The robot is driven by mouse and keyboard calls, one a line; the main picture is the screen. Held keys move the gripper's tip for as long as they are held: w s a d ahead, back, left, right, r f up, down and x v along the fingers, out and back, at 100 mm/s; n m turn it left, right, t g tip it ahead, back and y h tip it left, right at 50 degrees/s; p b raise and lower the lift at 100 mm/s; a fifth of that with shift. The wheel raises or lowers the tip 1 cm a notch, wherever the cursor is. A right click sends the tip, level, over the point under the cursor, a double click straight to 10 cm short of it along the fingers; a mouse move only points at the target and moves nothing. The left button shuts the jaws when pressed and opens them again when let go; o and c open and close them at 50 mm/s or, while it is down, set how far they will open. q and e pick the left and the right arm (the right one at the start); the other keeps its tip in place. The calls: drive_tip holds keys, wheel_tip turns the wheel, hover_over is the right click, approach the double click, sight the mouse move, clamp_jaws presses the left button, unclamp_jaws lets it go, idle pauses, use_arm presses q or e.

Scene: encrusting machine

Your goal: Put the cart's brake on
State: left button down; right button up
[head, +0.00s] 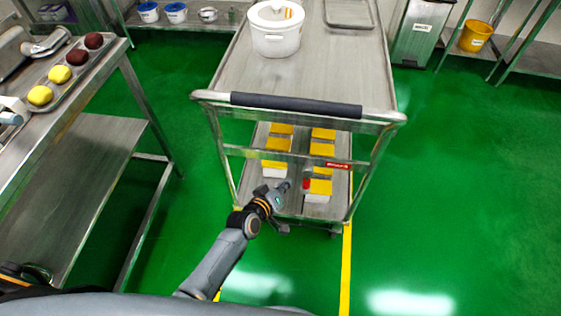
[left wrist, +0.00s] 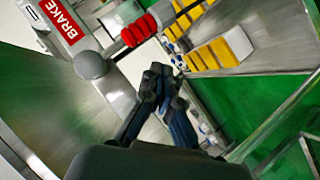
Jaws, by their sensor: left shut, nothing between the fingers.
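The steel cart (head: 222,75) stands ahead with its dark-gripped push handle (head: 296,105) toward me. A red label (head: 338,166) is on its near side; in the left wrist view this label (left wrist: 62,18) reads BRAKE. Beside it there is a lever with a red ribbed grip (left wrist: 138,32) and a grey rounded piece (left wrist: 90,65). A small red part (head: 306,184) shows in the head view below the label. My left gripper (head: 284,187) is shut and empty, low at the cart's near side, left of the red part. In the wrist view its fingertips (left wrist: 157,76) appear apart from the lever.
A white lidded pot (head: 276,30) and a tray (head: 349,13) are on the cart top. Several yellow-topped boxes (head: 277,143) are on its lower shelf. A steel table (head: 85,95) stands at left. Green floor (head: 440,190) is free at right.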

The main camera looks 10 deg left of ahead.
use_arm(q)
drive_tip(key=d+f, duration=0.2)
drive_tip(key=d, duration=0.1)
drive_tip(key=shift+s+f, duration=0.1)
drive_tip(key=shift+f, duration=0.1)
use_arm(e)
drive_tip(key=shift+a+f, duration=0.3)
drive_tip(key=shift+a, duration=0.2)
drive_tip(key=shift+d, duration=0.45)
